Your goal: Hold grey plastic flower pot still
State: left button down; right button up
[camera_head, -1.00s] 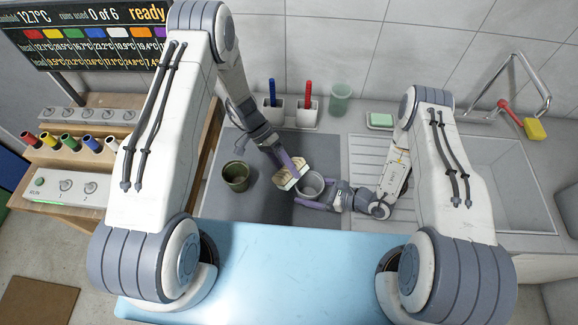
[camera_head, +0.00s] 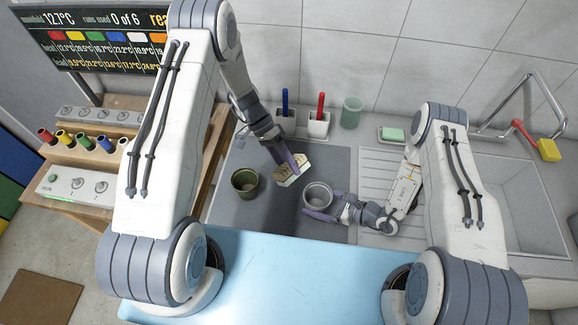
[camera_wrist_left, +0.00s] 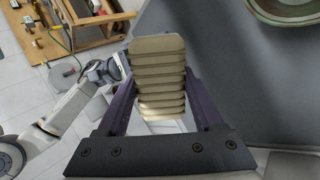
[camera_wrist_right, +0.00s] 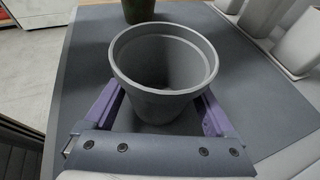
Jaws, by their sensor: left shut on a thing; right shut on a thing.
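The grey plastic flower pot (camera_head: 318,196) stands upright on the dark grey mat, its open mouth up. My right gripper (camera_head: 322,208) is shut on it from the right, low on its wall. In the right wrist view the pot (camera_wrist_right: 165,65) sits between the two purple fingers (camera_wrist_right: 160,105), and it looks empty. My left gripper (camera_head: 290,166) is shut on a cream ribbed block (camera_head: 291,172), which looks like a brush, held to the upper left of the pot and apart from it. The left wrist view shows the block's stacked ribs (camera_wrist_left: 158,75) between the fingers.
A dark green pot (camera_head: 245,183) stands left on the mat (camera_head: 270,220). Behind are white holders with a blue marker (camera_head: 285,100) and a red one (camera_head: 320,105), a green cup (camera_head: 352,112) and a soap dish (camera_head: 392,134). A sink (camera_head: 515,200) lies right.

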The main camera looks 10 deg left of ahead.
dwell(0.4)
jog(key=o, duration=1)
jog(key=shift+o, duration=0.2)
pick_arm(q)
jog(key=shift+f, duration=0.1)
pick_arm(e)
jog(key=shift+d, duration=0.1)
pick_arm(q)
jog(key=shift+f+b, duration=0.95)
jog(key=shift+b, duration=0.1)
pick_arm(e)
jog(key=shift+v, duration=2.5)
pick_arm(q)
jog(key=shift+f+b, duration=0.55)
pick_arm(e)
jog(key=shift+v, duration=1.9)
jog(key=shift+s, duration=0.1)
